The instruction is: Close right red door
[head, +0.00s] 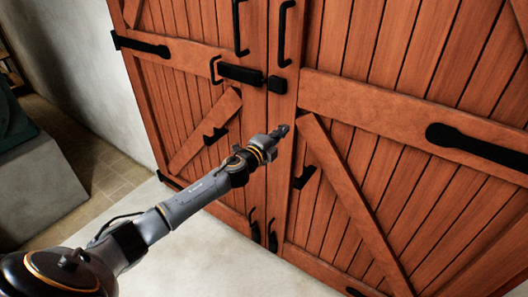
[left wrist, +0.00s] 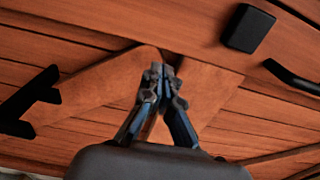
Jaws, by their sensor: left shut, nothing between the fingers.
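The right red door (head: 345,125) is reddish-brown planked wood with a diagonal brace and fills the right of the head view. Its edge meets the left red door (head: 190,100) along a near-vertical seam; I cannot tell whether they are fully flush. My left gripper (head: 284,130) is shut and empty, in front of the right door's inner edge below the latch. In the left wrist view its fingertips (left wrist: 163,72) are together before the brace; contact with the wood is unclear. My right gripper is not in view.
A black bolt (head: 241,74) sits on the left door, with a square catch (head: 277,84) on the right door. Black pull handles (head: 284,34) and hooks (head: 304,177) stick out. A pale wall (head: 75,65) stands left; pale floor (head: 205,255) lies clear below.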

